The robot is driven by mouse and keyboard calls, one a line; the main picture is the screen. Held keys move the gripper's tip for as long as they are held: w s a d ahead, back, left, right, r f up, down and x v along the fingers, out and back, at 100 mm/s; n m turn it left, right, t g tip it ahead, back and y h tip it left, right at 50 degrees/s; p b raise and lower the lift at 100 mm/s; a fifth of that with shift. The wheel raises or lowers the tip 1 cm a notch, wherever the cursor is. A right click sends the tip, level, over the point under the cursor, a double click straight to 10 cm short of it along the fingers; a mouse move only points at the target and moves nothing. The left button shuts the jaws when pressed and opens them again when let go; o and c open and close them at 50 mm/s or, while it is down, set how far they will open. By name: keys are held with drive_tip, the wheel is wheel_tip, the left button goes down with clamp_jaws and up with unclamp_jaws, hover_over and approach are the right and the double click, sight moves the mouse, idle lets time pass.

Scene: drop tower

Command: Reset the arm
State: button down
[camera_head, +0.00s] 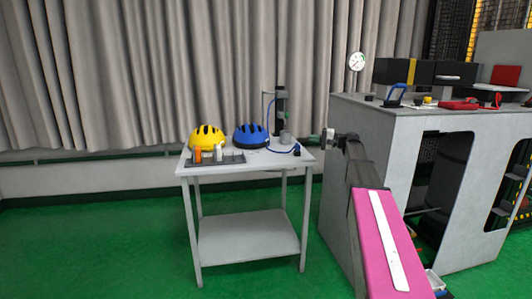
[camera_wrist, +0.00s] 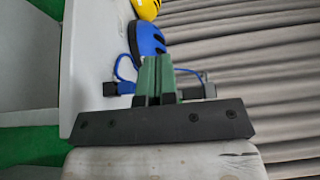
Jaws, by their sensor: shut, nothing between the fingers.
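My arm reaches up from the lower right in the head view. My gripper (camera_head: 315,138) is at its end, by the right edge of the small white table (camera_head: 250,219). In the wrist view the gripper's two green fingers (camera_wrist: 157,66) are together, with nothing between them. The wrist view is turned on its side, with the table (camera_wrist: 95,70) on the left and the curtain on the right. The fingers overlap the tabletop items in that view, and I cannot tell whether they touch anything.
A yellow helmet (camera_head: 206,137), a blue helmet (camera_head: 250,136), a dark tray (camera_head: 218,158) with small bottles and a dark upright device (camera_head: 281,110) stand on the table. A grey cabinet (camera_head: 385,140) is close on the right. Green floor (camera_head: 100,240) is clear at left.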

drive_tip(key=s+a+f+g+h, duration=0.2)
drive_tip(key=s+a+f+h, duration=0.2)
drive_tip(key=s+f, duration=0.65)
drive_tip(key=s+a+f+g+h, duration=0.1)
drive_tip(key=s+a+f+h, duration=0.3)
drive_tip(key=s+f, duration=0.7)
drive_tip(key=s+d+f+n+g+h, duration=0.2)
drive_tip(key=s+f+h, duration=0.7)
drive_tip(key=s+f, duration=0.7)
drive_tip(key=shift+s+d+n, duration=0.7)
drive_tip(key=shift+s+d, duration=0.15)
drive_tip(key=shift+d, duration=0.3)
